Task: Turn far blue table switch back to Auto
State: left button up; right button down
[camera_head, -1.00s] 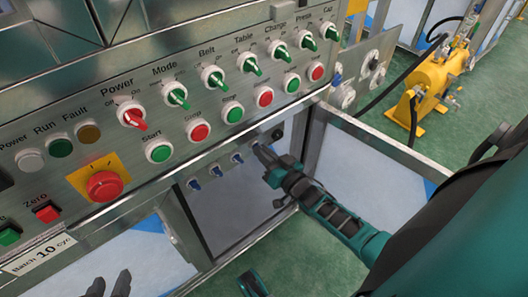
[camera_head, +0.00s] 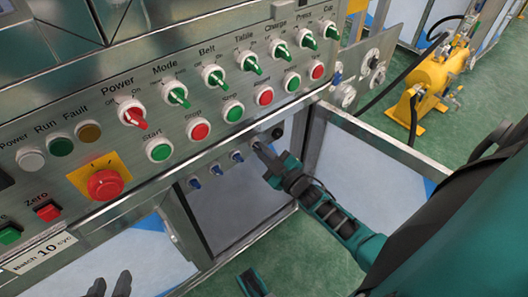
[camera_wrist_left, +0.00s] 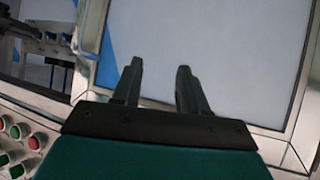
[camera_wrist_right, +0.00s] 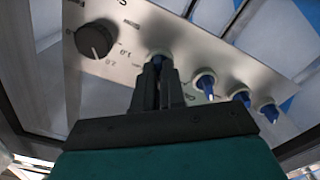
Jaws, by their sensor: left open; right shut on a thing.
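A row of blue switches sits on the lower panel (camera_head: 222,188). The far blue switch (camera_wrist_right: 157,60) is at the end of the row nearest the black knob. My right gripper (camera_head: 258,148) is shut on it; the fingers also show in the right wrist view (camera_wrist_right: 157,82). The fingers hide most of this switch, so its exact setting cannot be told. Labels near it are too small or partly covered to read. The other blue switches (camera_wrist_right: 205,84) stand free beside it. My left gripper (camera_head: 110,286) is open and empty at the bottom left, also in the left wrist view (camera_wrist_left: 160,72).
A black knob (camera_wrist_right: 97,39) sits beside the held switch. Above, the slanted upper panel carries green switches (camera_head: 249,65), a red Power switch (camera_head: 133,117), push buttons and a red emergency stop (camera_head: 105,184). A metal frame post (camera_head: 315,130) stands right of the lower panel.

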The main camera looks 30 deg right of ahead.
jog(key=shift+n, duration=1)
pick_arm(q)
jog(key=shift+d, duration=0.1)
jog(key=shift+r, duration=0.1)
pick_arm(e)
jog(key=c, duration=1.2)
grip_release()
pick_arm(q)
jog(key=shift+s+a+r+p, duration=0.1)
jog(key=shift+a+r+p, duration=0.45)
jog(key=shift+p, duration=0.85)
pick_arm(e)
jog(key=shift+s+d, duration=0.15)
jog(key=shift+s, duration=2)
jog(key=shift+s+d, duration=0.2)
jog(key=shift+s, duration=2)
jog(key=shift+s+d, duration=0.15)
jog(key=shift+s, duration=2)
pick_arm(q)
jog(key=shift+d, duration=0.1)
